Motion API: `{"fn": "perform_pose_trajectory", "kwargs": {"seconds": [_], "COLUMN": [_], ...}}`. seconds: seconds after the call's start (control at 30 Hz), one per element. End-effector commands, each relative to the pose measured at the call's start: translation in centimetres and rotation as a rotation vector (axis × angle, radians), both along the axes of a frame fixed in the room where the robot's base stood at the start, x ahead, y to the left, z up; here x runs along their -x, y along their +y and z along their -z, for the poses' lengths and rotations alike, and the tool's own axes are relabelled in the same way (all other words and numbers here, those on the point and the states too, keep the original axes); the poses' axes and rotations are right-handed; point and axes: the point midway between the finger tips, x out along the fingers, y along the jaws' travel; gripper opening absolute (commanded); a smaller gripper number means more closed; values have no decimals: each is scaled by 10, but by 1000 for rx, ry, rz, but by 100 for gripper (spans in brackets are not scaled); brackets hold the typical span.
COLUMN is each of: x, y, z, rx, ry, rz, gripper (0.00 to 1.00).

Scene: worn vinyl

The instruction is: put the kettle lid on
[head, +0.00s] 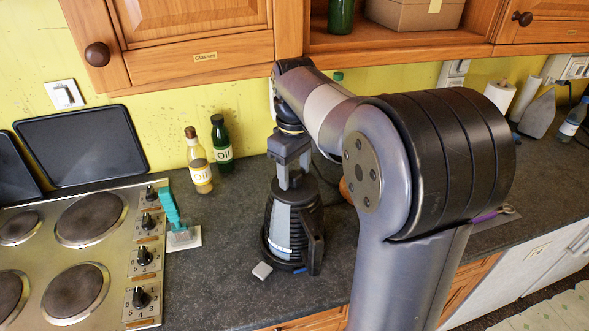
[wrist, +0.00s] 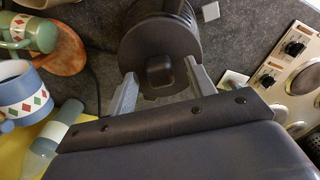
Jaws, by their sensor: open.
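The kettle (head: 283,232), dark with a grey ribbed side and a black handle (head: 313,240), stands upright on the dark counter. My gripper (head: 293,182) is directly above its top, pointing down. In the wrist view the round dark kettle lid (wrist: 140,50) covers the kettle's top, with its square knob (wrist: 160,70) between my fingers. My gripper (wrist: 159,72) is open there, one finger on each side of the knob, with gaps visible. The lid looks level on the kettle; its seam with the rim is too small to judge.
A teal-handled brush (head: 172,210), two oil bottles (head: 221,143) and the hob (head: 85,250) are to the left. In the wrist view, a blue patterned mug (wrist: 20,95) and a green cup (wrist: 32,35) are at left.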

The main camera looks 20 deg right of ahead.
Motion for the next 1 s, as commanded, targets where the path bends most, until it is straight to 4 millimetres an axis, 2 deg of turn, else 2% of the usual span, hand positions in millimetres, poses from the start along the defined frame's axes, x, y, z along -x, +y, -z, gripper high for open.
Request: {"fn": "perform_pose_trajectory", "kwargs": {"seconds": [1.0], "x": [0], "y": [0], "z": [-29], "rx": [0], "ry": [0], "rz": [0], "gripper": [52]}}
